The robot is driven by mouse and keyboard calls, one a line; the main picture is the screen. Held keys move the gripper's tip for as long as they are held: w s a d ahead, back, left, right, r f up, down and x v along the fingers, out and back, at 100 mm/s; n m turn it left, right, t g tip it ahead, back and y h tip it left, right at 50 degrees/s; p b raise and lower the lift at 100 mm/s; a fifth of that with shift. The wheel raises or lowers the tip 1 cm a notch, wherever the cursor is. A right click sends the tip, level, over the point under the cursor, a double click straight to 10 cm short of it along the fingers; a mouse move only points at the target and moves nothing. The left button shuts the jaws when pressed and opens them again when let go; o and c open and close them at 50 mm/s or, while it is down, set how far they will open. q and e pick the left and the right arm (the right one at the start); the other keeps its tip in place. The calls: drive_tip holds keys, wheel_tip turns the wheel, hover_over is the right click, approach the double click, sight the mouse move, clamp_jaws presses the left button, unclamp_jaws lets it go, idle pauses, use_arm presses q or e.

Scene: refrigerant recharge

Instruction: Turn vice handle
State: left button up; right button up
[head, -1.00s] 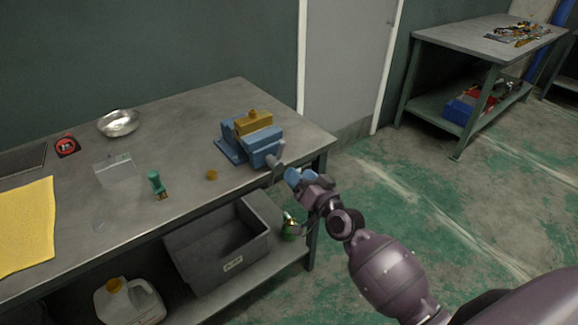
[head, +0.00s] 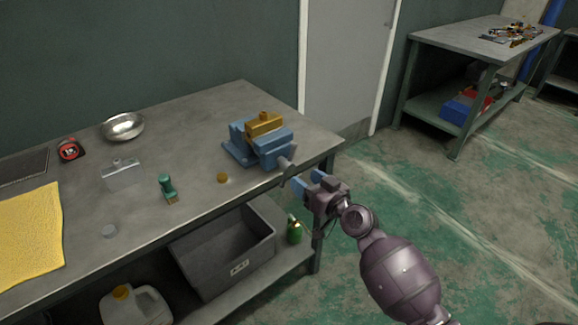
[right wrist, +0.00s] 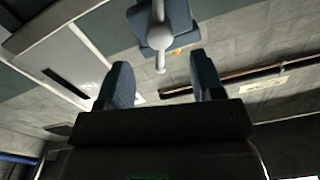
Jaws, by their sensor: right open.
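A blue vice (head: 240,150) stands near the right end of the workbench, with a yellow-brown block (head: 265,125) between its jaws. Its grey handle (head: 287,164) sticks out on the side facing my right arm. My right gripper (head: 307,180) is open just off the bench edge, its blue fingers close to the handle. In the right wrist view the handle (right wrist: 158,38) with its rounded knob lies ahead of and between the two spread fingers (right wrist: 162,80), apparently not gripped. The vice body (right wrist: 178,18) shows behind it. My left gripper is out of view.
On the workbench (head: 200,120) are a metal bowl (head: 123,127), a yellow cloth (head: 28,235), a green-handled item (head: 167,187) and a small brass piece (head: 222,177). A grey bin (head: 205,265) and a green bottle (head: 294,230) sit on the shelf below. Floor is free to the right.

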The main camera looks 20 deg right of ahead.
sight(292, 169)
drive_tip(key=x, duration=0.7)
drive_tip(key=shift+w+a, duration=0.1)
drive_tip(key=shift+w, duration=0.25)
drive_tip(key=shift+c, duration=0.2)
drive_tip(key=c, duration=0.9)
drive_tip(key=shift+m, duration=0.3)
